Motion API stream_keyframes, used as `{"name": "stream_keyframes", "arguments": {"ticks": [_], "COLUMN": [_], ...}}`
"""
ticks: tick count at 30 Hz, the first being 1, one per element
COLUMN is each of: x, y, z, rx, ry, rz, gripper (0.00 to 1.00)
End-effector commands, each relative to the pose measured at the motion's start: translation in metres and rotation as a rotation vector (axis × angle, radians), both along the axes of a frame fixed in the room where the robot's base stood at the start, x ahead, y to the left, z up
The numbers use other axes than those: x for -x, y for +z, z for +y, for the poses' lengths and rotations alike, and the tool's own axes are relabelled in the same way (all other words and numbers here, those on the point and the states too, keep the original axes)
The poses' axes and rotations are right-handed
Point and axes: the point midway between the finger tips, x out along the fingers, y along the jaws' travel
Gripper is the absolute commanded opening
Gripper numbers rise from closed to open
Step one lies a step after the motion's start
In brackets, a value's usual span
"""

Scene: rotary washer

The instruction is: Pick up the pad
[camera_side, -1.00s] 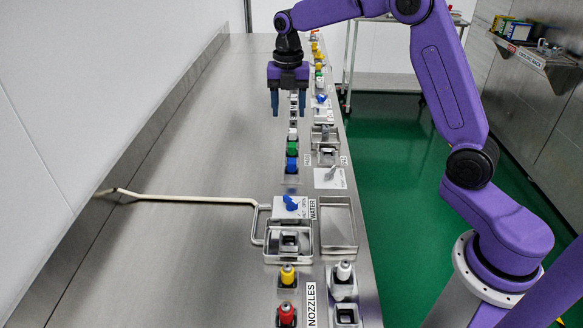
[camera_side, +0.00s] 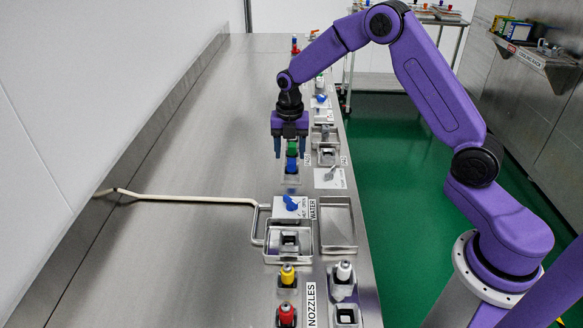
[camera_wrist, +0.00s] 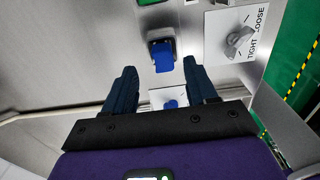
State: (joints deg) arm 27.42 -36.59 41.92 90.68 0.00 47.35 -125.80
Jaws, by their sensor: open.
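A blue pad-like block (camera_side: 291,165) stands in a small dark holder on the steel bench in the side view. The blue block (camera_wrist: 164,63) also shows in the wrist view, ahead of and between the fingers. A green block (camera_side: 291,146) is just behind it, partly hidden by my gripper; its edge shows at the top of the wrist view (camera_wrist: 148,2). I cannot tell which is the pad meant. My gripper (camera_side: 291,155) points down over this row, with its fingers open on both sides and nothing held between them.
A TIGHT/LOOSE plate with a grey knob (camera_wrist: 238,42) lies right of the blue block. Nearer are a blue valve on a plate (camera_side: 292,204), metal trays (camera_side: 338,225) and yellow and red nozzles (camera_side: 287,275).

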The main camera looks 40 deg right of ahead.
Motion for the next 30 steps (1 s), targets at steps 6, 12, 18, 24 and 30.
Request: {"name": "stream_keyframes", "arguments": {"ticks": [6, 12, 18, 24, 30], "x": [0.004, 0.003, 0.003, 0.003, 0.003], "y": [-0.032, -0.042, -0.042, -0.042, -0.041], "z": [-0.004, -0.003, -0.003, -0.003, -0.003], "rx": [0.001, -0.001, -0.001, -0.001, -0.001], "ry": [0.001, 0.001, 0.001, 0.001, 0.001], "rz": [0.004, 0.001, 0.001, 0.001, 0.001], "gripper": [0.57, 0.57, 0.5, 0.0, 0.0]}}
